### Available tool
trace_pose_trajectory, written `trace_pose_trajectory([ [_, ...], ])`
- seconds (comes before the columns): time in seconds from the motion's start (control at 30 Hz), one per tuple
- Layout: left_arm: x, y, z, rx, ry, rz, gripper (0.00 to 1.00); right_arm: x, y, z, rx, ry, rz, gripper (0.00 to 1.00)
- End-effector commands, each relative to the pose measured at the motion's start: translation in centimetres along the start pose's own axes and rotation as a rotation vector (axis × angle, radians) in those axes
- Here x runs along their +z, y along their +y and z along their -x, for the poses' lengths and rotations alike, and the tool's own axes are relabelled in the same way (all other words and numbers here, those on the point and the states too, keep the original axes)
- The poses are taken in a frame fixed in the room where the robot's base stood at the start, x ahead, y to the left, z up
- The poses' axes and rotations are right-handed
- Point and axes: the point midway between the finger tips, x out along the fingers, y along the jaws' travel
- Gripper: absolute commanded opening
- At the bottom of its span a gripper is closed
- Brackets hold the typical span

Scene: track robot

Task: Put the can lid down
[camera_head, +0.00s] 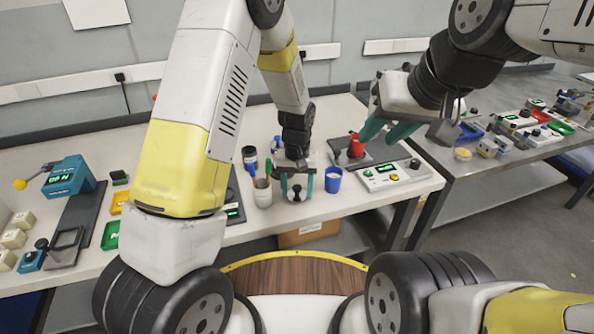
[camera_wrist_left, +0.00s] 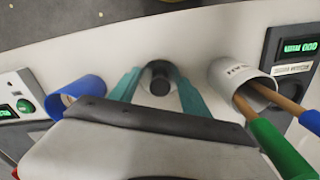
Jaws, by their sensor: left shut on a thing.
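The can lid (camera_wrist_left: 160,72) is a small grey round piece with a dark knob. It also shows in the head view (camera_head: 297,193), low at the front of the white table. My left gripper (camera_head: 297,186) points down with its teal fingers on either side of the lid, shut on it. In the left wrist view the lid sits between my left fingertips (camera_wrist_left: 159,88). I cannot tell whether the lid touches the table. My right gripper (camera_head: 384,131) has its teal fingers apart, above and right of a red object (camera_head: 356,147).
A white cup with brushes (camera_head: 262,194) stands close left of my left gripper, a blue cup (camera_head: 333,181) close right. A dark jar (camera_head: 250,156) is behind. A white panel with a green display (camera_head: 390,176) lies further right. The table's front edge is near.

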Motion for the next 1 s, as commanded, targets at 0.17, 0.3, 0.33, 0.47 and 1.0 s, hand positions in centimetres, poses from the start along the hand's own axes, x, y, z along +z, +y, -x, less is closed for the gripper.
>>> trace_pose_trajectory([
  [0.17,0.0,0.0,0.0,0.000,0.000,0.000,0.16,0.0,0.0,0.0,0.000,0.000,0.000,0.36],
  [0.3,0.0,0.0,-0.2,0.000,0.000,0.000,0.65,0.0,0.0,0.0,0.000,0.000,0.000,0.36],
  [0.33,0.0,0.0,-0.2,0.000,0.000,0.000,0.71,0.0,0.0,0.0,0.000,0.000,0.000,0.36],
  [0.47,0.0,0.0,-0.2,0.000,0.000,0.001,0.77,0.0,0.0,0.0,0.000,0.000,0.000,0.36],
  [1.0,-0.1,0.1,4.5,0.002,0.005,0.001,0.77,0.0,0.0,0.0,0.000,0.000,0.000,0.36],
])
